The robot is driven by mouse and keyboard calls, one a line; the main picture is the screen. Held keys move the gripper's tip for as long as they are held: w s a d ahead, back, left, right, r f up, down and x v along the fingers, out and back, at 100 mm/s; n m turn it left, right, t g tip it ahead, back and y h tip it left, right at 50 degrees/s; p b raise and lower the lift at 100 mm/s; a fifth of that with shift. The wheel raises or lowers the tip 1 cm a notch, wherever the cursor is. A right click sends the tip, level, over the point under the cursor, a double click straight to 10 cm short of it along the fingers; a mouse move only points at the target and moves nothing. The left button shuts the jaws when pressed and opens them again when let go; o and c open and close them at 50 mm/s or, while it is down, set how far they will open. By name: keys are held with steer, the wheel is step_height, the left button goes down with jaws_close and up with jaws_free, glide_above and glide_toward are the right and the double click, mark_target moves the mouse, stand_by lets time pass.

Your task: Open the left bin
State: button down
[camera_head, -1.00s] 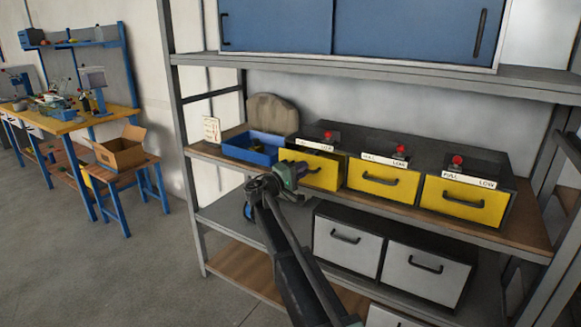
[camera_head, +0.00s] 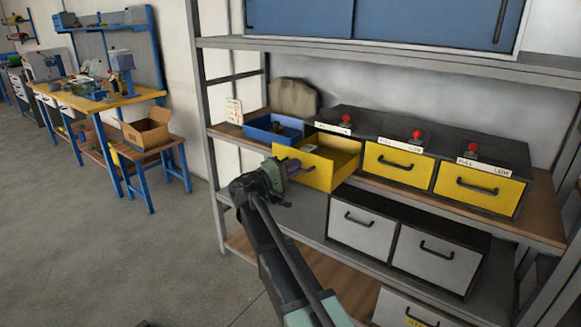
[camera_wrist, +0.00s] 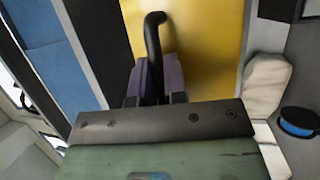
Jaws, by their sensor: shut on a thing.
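The left bin (camera_head: 318,166) is a yellow drawer in a dark housing, leftmost of three in a row on the shelf. It is pulled out toward me, and its inside shows from above in the head view. Its yellow front fills the middle of the wrist view (camera_wrist: 208,50). My gripper (camera_head: 299,166) is at that front and shut on the bin's dark bar handle (camera_wrist: 153,38). The fingers (camera_wrist: 158,82) sit on either side of the handle. In the head view my gripper hides most of the handle.
Two other yellow bins, the middle (camera_head: 398,166) and the right (camera_head: 478,190), are closed. A blue tray (camera_head: 272,131) stands left of the left bin. Grey-white drawers (camera_head: 361,229) sit on the shelf below.

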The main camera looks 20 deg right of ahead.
steer(key=c, duration=1.2)
jaws_free()
steer(key=b+v, duration=0.2)
steer(key=v, duration=0.8)
steer(key=shift+a+f, duration=0.1)
steer(key=shift+a, duration=0.25)
